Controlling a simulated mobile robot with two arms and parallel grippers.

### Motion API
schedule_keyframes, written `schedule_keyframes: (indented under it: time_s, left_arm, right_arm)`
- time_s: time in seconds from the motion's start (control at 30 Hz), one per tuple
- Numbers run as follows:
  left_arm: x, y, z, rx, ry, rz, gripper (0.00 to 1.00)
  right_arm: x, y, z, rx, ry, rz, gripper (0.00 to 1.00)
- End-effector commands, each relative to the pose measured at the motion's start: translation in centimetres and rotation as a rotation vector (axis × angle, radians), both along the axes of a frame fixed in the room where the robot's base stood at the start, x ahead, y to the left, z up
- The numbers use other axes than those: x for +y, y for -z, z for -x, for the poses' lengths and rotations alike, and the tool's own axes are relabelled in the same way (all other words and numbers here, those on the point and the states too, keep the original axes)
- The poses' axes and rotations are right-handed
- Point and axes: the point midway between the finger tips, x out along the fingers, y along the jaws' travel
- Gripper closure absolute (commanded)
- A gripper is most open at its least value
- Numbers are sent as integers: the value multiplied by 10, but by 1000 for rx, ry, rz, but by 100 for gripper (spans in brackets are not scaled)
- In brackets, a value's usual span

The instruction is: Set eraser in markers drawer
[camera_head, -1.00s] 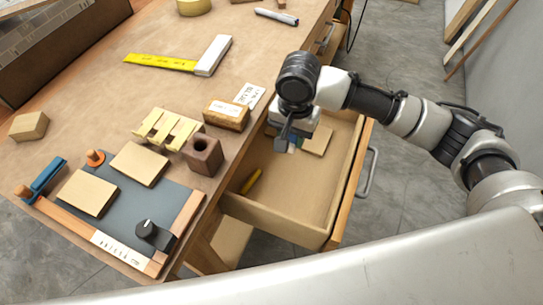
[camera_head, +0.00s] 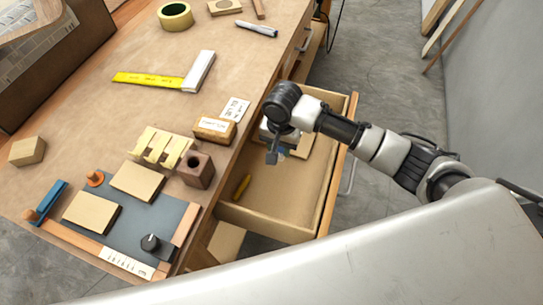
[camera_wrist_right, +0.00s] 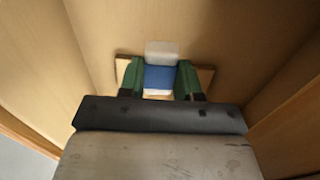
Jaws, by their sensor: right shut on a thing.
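The eraser (camera_wrist_right: 158,77), white with a blue sleeve, is between the green fingertips of my right gripper (camera_wrist_right: 160,80) in the right wrist view. The gripper is shut on it. In the head view my right gripper (camera_head: 273,152) points down at the far part of the open drawer (camera_head: 283,202); it largely hides the eraser there. I cannot tell whether the eraser touches the drawer floor. A yellow marker (camera_head: 242,187) lies in the drawer along its left side. My left gripper is not in view.
A flat wooden piece (camera_head: 302,146) lies in the drawer beside the gripper; its ends show behind the fingers in the wrist view (camera_wrist_right: 205,75). On the bench near the drawer stand a labelled wooden block (camera_head: 214,130) and a brown holed block (camera_head: 196,170). The near drawer floor is clear.

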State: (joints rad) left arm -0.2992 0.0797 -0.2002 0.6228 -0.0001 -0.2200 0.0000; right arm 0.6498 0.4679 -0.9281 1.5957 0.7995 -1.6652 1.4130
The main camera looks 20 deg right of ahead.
Motion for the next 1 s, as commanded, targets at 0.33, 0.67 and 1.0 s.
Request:
schedule_keyframes:
  time_s: [0.33, 0.67, 1.0]
  left_arm:
    - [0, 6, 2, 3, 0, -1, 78]
    - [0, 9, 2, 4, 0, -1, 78]
    - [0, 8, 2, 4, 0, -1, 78]
  right_arm:
    - [0, 41, 0, -1, 0, 1, 86]
    - [0, 69, 0, -3, -1, -1, 86]
    - [0, 72, 0, -2, -1, -1, 55]
